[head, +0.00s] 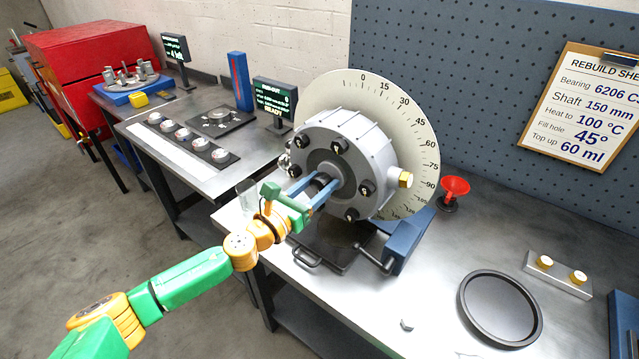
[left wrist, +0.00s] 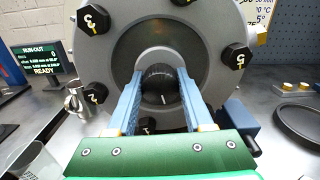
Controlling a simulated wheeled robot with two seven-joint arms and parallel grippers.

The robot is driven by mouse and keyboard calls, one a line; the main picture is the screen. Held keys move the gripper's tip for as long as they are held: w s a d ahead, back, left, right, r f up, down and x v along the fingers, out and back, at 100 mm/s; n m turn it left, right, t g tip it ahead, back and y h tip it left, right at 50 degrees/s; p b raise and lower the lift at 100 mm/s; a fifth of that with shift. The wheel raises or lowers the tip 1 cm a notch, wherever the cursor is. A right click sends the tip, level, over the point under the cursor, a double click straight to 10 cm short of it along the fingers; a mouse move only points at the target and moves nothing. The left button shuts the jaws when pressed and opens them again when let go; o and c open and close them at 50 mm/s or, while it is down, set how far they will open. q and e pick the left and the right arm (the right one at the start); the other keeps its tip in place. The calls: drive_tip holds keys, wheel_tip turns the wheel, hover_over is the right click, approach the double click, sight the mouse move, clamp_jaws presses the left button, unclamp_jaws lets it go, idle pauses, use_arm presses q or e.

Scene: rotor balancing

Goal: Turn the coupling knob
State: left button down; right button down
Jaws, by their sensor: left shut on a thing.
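The coupling knob (left wrist: 160,84) is a dark ribbed cylinder with a white mark, at the centre of the grey rotor housing's face. My left gripper (head: 322,190) reaches it from the front, its blue fingers on either side. In the left wrist view the gripper (left wrist: 160,95) is shut on the knob, and the white mark points downward. The grey housing (head: 368,140) carries several black numbered bolts around its face and stands before a round degree dial (head: 411,110). My right gripper is in neither view.
A run-out display (head: 275,100) reading READY stands behind left. A black tray (head: 330,249) lies below the housing. A red funnel (head: 453,189), a round dark dish (head: 499,307) and a block with brass plugs (head: 558,282) are on the bench to the right.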

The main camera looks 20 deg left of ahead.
use_arm(q)
drive_tip(key=n, duration=0.5)
drive_tip(key=shift+a+n+p, duration=0.1)
drive_tip(key=shift+n+p, duration=0.2)
drive_tip(key=n, duration=0.4)
drive_tip(key=shift+p, duration=0.3)
drive_tip(key=n+p, duration=0.1)
drive_tip(key=n, duration=0.4)
drive_tip(key=n+p, duration=0.1)
drive_tip(key=n, duration=0.3)
drive_tip(key=shift+f+n, duration=0.1)
drive_tip(key=shift+n, duration=0.2)
drive_tip(key=n+p, duration=0.1)
drive_tip(key=n, duration=0.2)
drive_tip(key=shift+n, duration=0.3)
drive_tip(key=n, duration=0.3)
drive_tip(key=shift+f+n+p, duration=0.1)
drive_tip(key=shift+n+p, duration=0.2)
drive_tip(key=shift+p, duration=0.05)
drive_tip(key=n, duration=0.3)
drive_tip(key=shift+p, duration=0.3)
drive_tip(key=shift+f+n, duration=0.1)
drive_tip(key=shift+n, duration=1.6)
